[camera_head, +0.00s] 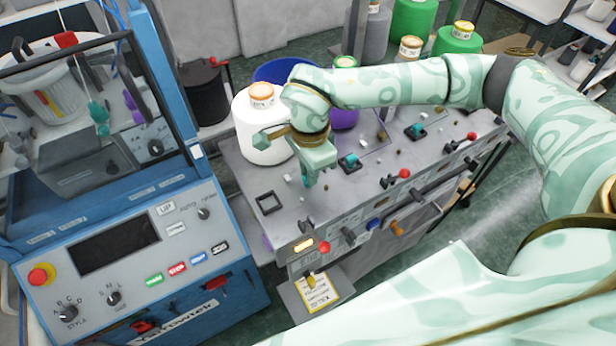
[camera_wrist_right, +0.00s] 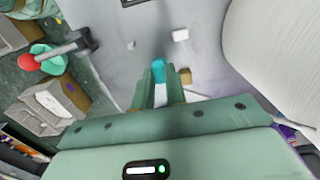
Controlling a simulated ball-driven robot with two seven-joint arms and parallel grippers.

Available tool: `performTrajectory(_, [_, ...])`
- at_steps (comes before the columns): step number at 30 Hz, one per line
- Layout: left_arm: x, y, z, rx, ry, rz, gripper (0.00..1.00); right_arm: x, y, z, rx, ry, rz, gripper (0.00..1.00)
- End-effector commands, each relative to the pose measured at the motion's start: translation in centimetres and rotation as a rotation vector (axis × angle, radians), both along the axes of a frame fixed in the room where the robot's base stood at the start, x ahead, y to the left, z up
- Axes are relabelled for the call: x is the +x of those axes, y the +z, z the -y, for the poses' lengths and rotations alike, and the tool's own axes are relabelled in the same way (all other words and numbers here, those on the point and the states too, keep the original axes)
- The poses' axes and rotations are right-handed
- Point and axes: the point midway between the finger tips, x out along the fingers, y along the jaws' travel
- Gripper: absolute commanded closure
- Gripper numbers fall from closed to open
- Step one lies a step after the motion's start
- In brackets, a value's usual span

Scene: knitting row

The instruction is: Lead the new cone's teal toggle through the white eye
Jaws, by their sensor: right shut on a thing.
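My right gripper (camera_head: 309,181) points down over the grey table top, beside the large white cone (camera_head: 262,148). In the right wrist view its fingers (camera_wrist_right: 160,84) are shut on a small teal toggle (camera_wrist_right: 158,68), whose end shows between the tips. Two small white pieces lie near it on the grey top, one left of the toggle (camera_wrist_right: 138,61) and one beyond it (camera_wrist_right: 180,35). I cannot tell whether either is the white eye. No thread on the toggle can be made out. My left gripper is not in view.
A dark square frame (camera_head: 268,203) lies left of the gripper. Teal pieces on dark mounts (camera_head: 349,162) (camera_head: 416,131) stand to the right, with red-knobbed levers (camera_head: 404,174) along the front. A blue machine (camera_head: 130,260) stands at left. Green cones (camera_head: 458,42) stand behind.

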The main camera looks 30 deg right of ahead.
Motion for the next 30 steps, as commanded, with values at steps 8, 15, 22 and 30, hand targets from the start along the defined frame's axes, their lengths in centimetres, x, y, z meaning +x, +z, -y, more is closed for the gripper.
performTrajectory(8, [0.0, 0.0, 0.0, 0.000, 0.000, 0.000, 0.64, 0.0, 0.0, -0.2, 0.000, 0.000, 0.000, 1.00])
performTrajectory(15, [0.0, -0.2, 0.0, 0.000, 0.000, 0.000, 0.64, -0.1, 0.0, -1.3, 0.000, 0.002, 0.000, 1.00])
performTrajectory(22, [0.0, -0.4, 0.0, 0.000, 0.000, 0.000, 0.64, -0.2, 0.0, -2.7, 0.000, 0.001, 0.001, 1.00])
performTrajectory(30, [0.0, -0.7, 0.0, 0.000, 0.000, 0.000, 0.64, -0.3, 0.0, -4.3, 0.000, 0.000, 0.001, 1.00])
